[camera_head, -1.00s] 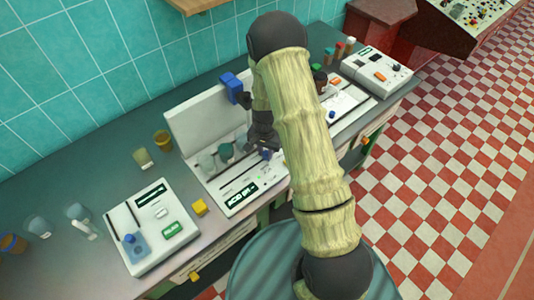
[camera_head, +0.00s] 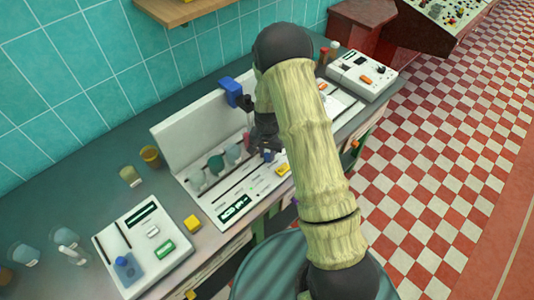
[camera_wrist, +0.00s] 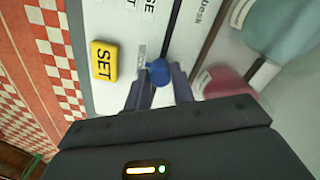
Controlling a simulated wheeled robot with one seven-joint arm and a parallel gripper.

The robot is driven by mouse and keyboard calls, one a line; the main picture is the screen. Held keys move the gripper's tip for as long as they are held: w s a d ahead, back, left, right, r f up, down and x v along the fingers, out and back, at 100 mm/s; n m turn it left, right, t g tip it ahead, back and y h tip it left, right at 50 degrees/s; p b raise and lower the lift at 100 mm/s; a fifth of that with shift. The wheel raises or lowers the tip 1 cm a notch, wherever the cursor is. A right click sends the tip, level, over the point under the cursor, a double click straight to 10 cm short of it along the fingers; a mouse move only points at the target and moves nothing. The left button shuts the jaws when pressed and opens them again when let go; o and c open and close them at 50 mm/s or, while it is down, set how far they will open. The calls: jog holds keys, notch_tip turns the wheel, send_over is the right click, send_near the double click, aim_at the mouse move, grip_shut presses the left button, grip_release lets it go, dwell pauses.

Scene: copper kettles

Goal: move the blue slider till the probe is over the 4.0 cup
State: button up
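The blue slider (camera_wrist: 158,72) is a round knob on the front of the white probe device (camera_head: 180,140). It also shows in the head view (camera_head: 268,155) just below my gripper (camera_head: 264,143). In the wrist view my gripper's two dark fingers (camera_wrist: 161,88) stand on either side of the knob, close against it. A blue block (camera_head: 231,91) sits at the top of the device's back panel; the probe itself is not clear behind my arm. Several cups stand in a row, including a grey one (camera_head: 196,180) and a teal one (camera_head: 215,165). Their numbers are not readable.
A yellow SET button (camera_wrist: 104,62) lies left of the knob in the wrist view. A pink cup (camera_wrist: 226,83) stands to the right. Another device (camera_head: 362,74) stands at the right.

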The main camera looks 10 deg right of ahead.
jog(key=o, duration=0.4)
jog(key=shift+c, duration=0.2)
jog(key=shift+r, duration=0.1)
notch_tip(320, 180, up, 17)
jog(key=b, duration=0.3)
jog(key=shift+r, duration=0.15)
jog(key=shift+w, duration=0.2)
